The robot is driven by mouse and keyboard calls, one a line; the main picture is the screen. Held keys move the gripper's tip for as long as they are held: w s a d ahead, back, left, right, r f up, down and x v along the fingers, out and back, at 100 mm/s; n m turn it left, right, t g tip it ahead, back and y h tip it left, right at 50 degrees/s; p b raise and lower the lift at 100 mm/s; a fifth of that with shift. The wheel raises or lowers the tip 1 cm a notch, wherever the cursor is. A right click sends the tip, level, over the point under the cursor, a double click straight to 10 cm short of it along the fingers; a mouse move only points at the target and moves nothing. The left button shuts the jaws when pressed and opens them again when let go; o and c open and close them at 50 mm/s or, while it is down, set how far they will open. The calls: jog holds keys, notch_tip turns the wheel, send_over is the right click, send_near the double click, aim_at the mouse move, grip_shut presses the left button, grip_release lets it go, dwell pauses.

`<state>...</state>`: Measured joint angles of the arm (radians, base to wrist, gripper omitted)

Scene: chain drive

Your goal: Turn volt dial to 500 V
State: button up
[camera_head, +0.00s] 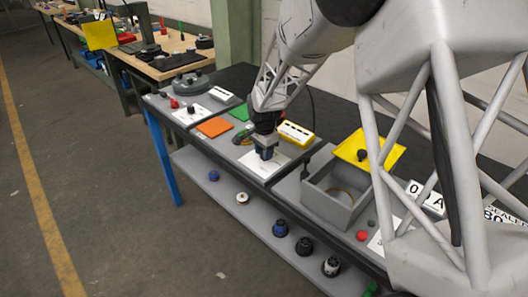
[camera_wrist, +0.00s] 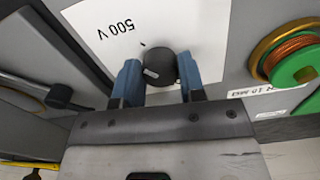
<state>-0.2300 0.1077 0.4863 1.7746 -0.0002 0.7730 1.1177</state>
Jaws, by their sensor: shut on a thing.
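The volt dial (camera_wrist: 158,70) is a dark round knob with a small light mark on its lower left side. It sits on a white card (camera_wrist: 120,18) printed "500 V", with a short dark tick beside the knob. My gripper (camera_wrist: 160,84) has its blue fingers on both sides of the knob and is shut on it. In the head view my gripper (camera_head: 265,153) reaches down onto the white card (camera_head: 258,166) on the bench; the knob is hidden there by the fingers.
A green part with a copper coil (camera_wrist: 293,62) stands right of the dial in the wrist view. In the head view, a yellow block (camera_head: 296,133), an orange plate (camera_head: 214,127) and a grey open box (camera_head: 333,200) stand near my gripper.

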jog(key=o, duration=0.9)
jog(key=shift+o, duration=0.2)
jog(key=shift+r, duration=0.15)
jog(key=shift+r, duration=3.75)
jog(key=shift+r, duration=0.1)
